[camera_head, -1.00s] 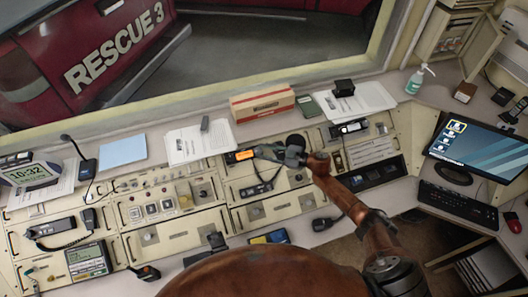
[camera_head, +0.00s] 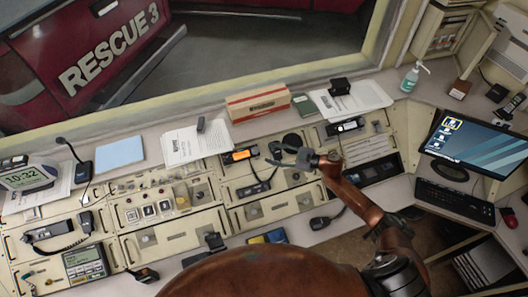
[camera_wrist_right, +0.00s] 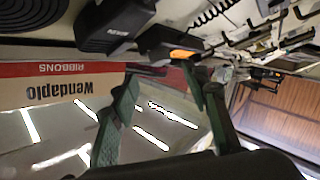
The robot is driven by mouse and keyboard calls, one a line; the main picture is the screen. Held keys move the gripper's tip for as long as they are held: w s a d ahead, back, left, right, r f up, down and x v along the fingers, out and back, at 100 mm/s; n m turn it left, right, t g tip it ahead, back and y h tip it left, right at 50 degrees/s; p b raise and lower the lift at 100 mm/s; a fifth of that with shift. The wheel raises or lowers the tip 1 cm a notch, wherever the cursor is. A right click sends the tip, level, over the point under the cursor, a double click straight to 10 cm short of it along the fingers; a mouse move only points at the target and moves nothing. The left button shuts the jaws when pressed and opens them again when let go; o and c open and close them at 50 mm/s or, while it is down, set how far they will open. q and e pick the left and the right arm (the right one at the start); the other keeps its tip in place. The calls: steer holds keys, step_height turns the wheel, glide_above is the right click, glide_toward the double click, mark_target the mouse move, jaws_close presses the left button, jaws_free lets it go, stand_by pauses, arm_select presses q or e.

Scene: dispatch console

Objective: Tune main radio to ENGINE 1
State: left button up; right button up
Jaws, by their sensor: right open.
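A radio with a lit orange display (camera_head: 240,155) is set in the console's upper middle panel; its channel text is too small to read. My right gripper (camera_head: 278,157) is just to the right of that display, over the panel, and looks apart from it. In the right wrist view the two green fingers (camera_wrist_right: 162,92) are spread with nothing between them. The orange display also shows there, beyond the fingertips (camera_wrist_right: 182,54), seen at a steep angle. The radio's knobs cannot be made out. My left gripper is not in view.
A red and white ribbon box (camera_head: 258,103) stands on the ledge behind the radio. Papers (camera_head: 190,146) lie left of it. A handset (camera_head: 253,189) sits below the display. A monitor (camera_head: 475,145) and keyboard (camera_head: 455,199) are at the right.

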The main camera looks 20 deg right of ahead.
steer(key=v, duration=0.6)
stand_by(0.4)
